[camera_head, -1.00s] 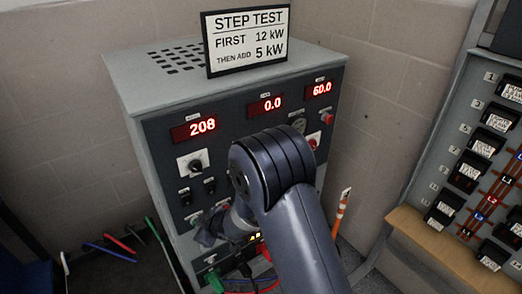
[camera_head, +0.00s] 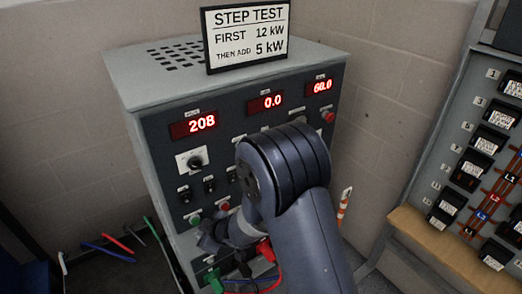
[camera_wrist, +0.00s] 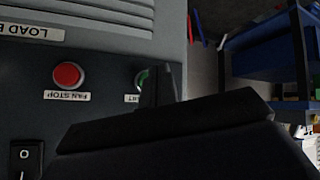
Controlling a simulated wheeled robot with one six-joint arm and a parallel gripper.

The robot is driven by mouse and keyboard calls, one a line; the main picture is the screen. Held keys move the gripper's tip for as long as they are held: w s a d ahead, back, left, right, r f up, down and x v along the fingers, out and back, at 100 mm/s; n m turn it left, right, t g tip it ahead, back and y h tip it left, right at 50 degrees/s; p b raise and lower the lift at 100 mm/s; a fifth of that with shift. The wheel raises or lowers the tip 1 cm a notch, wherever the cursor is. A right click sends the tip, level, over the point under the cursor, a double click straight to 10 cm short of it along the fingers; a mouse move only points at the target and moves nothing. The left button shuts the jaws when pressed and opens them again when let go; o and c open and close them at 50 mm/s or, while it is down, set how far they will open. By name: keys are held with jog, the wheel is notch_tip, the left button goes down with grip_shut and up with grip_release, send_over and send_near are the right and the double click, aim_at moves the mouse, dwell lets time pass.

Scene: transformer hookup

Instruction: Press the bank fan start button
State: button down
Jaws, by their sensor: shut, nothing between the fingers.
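The load bank's dark front panel (camera_head: 225,150) carries a green button (camera_head: 195,219) at its lower left and a red button (camera_head: 224,207) to the right of it. In the wrist view the red button (camera_wrist: 68,76) has an upside-down "FAN STOP" label. The green button (camera_wrist: 142,78) is partly hidden behind my gripper, and its label shows only its last letters. My gripper (camera_wrist: 166,84) is shut and empty, its tip overlapping the green button's right side. In the head view my gripper (camera_head: 208,240) is just below the green button. Contact cannot be told.
A black rocker switch (camera_wrist: 25,158) is near the red button. Red and green cable plugs (camera_head: 265,250) sit low on the panel. A "STEP TEST" sign (camera_head: 246,38) stands on top. A breaker panel (camera_head: 480,150) is at the right.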

jog(key=shift+s+d+b, duration=0.3)
jog(key=shift+s+d, duration=0.15)
jog(key=shift+s, duration=0.25)
jog(key=shift+s+d+b, duration=0.35)
jog(key=shift+s+d, duration=0.05)
jog(key=shift+s, duration=0.3)
jog(key=shift+s+d+b, duration=0.3)
jog(key=shift+s+d, duration=0.15)
jog(key=shift+s, duration=0.25)
